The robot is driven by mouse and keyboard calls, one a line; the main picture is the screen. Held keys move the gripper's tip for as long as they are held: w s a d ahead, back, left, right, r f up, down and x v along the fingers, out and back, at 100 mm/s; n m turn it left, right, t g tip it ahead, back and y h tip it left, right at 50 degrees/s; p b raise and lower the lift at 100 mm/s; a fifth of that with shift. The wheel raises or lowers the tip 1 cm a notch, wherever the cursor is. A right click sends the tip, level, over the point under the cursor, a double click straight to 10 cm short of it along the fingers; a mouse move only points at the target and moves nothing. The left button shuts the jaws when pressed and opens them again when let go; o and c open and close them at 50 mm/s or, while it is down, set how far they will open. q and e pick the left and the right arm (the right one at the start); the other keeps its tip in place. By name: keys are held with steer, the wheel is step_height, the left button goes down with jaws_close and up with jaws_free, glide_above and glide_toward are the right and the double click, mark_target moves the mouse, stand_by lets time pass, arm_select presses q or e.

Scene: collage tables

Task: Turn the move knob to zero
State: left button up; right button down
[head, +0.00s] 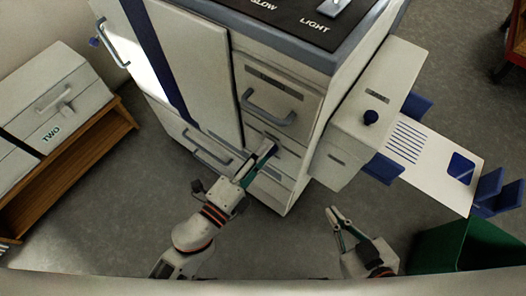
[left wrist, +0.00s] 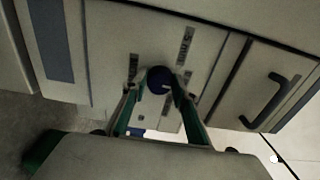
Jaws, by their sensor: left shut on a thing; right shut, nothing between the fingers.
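A round dark blue knob (left wrist: 158,80) shows in the left wrist view on a pale panel, with small dark label strips on either side of it. The label text is too small to read. My left gripper (left wrist: 154,98) has its two fingers on either side of this knob and is shut on it. In the head view my left gripper (head: 267,149) reaches the lower front of the white cabinet (head: 196,60) and hides the knob. My right gripper (head: 333,212) is shut and empty, over the floor to the right, apart from the cabinet.
A white board (head: 428,163) with blue supports and a green bin (head: 455,246) stand further right. A wooden shelf (head: 105,130) is at left. Grey floor lies between.

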arm_select(q)
steer(key=o, duration=1.1)
steer(key=v, duration=1.2)
